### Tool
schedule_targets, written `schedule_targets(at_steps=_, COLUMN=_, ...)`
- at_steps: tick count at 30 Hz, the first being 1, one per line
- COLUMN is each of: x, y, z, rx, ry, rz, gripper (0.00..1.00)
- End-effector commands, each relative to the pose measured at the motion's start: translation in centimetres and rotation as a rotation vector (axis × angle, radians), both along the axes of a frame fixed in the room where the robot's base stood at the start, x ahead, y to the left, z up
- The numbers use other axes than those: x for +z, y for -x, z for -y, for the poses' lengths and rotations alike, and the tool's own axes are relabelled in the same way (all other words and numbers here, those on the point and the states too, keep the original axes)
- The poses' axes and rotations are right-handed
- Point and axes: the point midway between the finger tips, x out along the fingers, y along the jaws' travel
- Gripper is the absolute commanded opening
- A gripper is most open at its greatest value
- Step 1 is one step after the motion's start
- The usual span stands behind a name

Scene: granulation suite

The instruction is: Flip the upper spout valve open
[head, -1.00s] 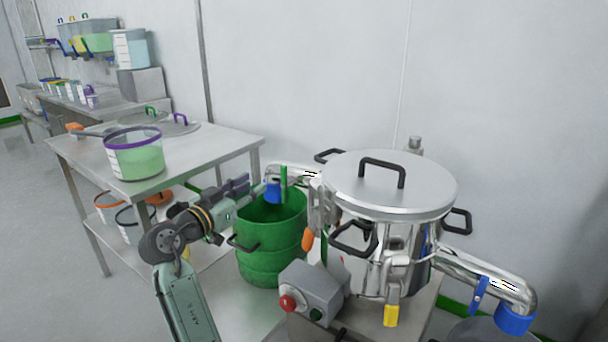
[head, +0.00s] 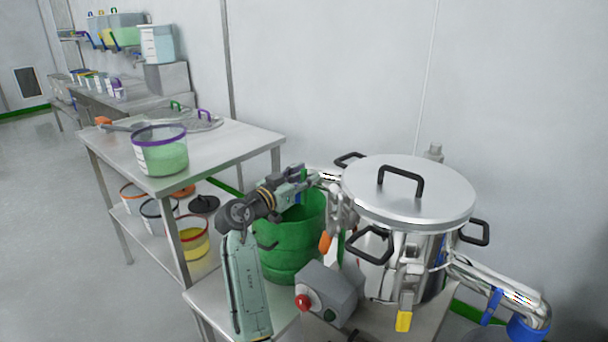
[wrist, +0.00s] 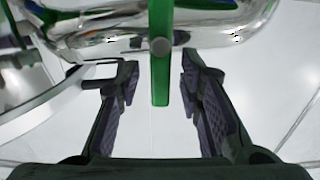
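The upper spout (head: 325,177) is a shiny pipe leaving the left side of the steel vessel (head: 418,215) above the green drum (head: 290,240). In the wrist view the pipe (wrist: 100,38) crosses the top, with the flat green valve lever (wrist: 161,80) standing out from it past a round pivot. My gripper (wrist: 158,78) is open, one finger on each side of the lever, with visible gaps on both sides. In the head view my gripper (head: 305,178) is at the spout and hides the lever and outlet.
A lower spout (head: 500,288) with a blue lever (head: 491,306) sticks out at the vessel's right. A grey control box (head: 335,285) with a red button stands in front of the drum. A steel table (head: 215,150) holding a purple-rimmed tub (head: 160,150) is at left.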

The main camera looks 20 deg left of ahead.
Motion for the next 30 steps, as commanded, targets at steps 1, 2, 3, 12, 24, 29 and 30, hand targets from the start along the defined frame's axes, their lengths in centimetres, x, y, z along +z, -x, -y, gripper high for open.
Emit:
schedule_targets(at_steps=1, x=-0.01, y=-0.04, z=0.00, rx=0.000, ry=0.000, rz=0.000, gripper=0.33)
schedule_targets(at_steps=2, x=-0.02, y=-0.04, z=0.00, rx=0.000, ry=0.000, rz=0.000, gripper=0.33)
schedule_targets(at_steps=3, x=-0.02, y=-0.03, z=0.00, rx=0.000, ry=0.000, rz=0.000, gripper=0.33)
schedule_targets(at_steps=12, x=0.00, y=0.01, z=-0.03, rx=0.001, ry=0.000, rz=0.001, gripper=0.20)
schedule_targets(at_steps=24, x=0.00, y=0.02, z=-0.03, rx=0.001, ry=0.000, rz=0.001, gripper=0.00)
schedule_targets(at_steps=29, x=0.00, y=0.02, z=-0.03, rx=0.001, ry=0.000, rz=0.001, gripper=0.00)
schedule_targets(at_steps=30, x=0.00, y=0.02, z=-0.03, rx=0.001, ry=0.000, rz=0.001, gripper=0.00)
